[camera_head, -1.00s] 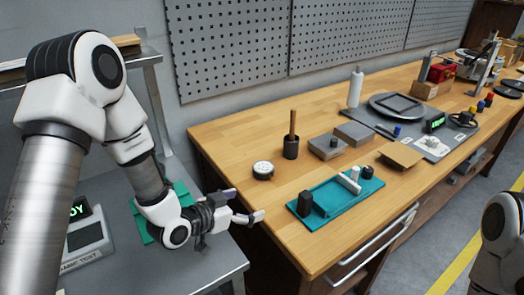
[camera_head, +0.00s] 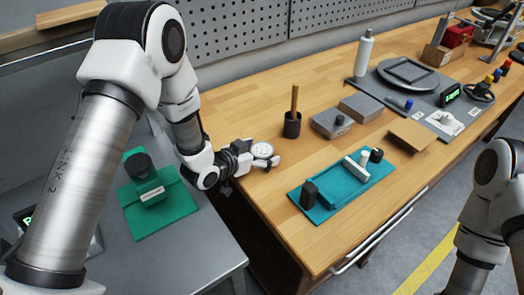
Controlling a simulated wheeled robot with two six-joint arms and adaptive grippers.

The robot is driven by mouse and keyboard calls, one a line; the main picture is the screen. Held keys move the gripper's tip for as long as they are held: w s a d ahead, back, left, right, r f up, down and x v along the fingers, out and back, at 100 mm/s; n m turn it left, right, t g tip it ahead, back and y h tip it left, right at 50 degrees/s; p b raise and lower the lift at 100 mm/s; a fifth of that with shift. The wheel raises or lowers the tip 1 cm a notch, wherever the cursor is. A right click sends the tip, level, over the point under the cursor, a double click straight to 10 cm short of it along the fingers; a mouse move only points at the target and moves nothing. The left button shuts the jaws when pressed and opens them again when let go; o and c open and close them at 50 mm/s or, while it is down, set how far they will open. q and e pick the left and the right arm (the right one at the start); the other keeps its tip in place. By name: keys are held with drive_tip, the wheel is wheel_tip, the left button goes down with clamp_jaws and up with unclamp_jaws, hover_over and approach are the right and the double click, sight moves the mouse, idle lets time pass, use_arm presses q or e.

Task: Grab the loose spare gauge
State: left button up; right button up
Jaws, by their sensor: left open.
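The loose spare gauge (camera_head: 262,150) is a small round gauge with a white face, near the left edge of the wooden bench. My left gripper (camera_head: 262,155) is open, with its fingers on either side of the gauge. I cannot tell whether the fingers touch it. My right arm (camera_head: 492,195) shows at the right edge, but its gripper is out of the picture.
A teal tray (camera_head: 330,205) with black and white parts lies to the right of the gauge. A dark cup with a wooden handle (camera_head: 293,123) stands behind it. Grey blocks (camera_head: 331,122) and a cardboard piece (camera_head: 412,135) lie farther right. A green fixture (camera_head: 150,195) sits on the grey table.

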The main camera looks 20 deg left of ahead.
use_arm(q)
drive_tip(key=shift+s+r, duration=0.1)
drive_tip(key=shift+s, duration=0.05)
drive_tip(key=shift+c, duration=0.4)
drive_tip(key=shift+s, duration=0.1)
drive_tip(key=c, duration=1.3)
drive_tip(key=shift+r, duration=0.1)
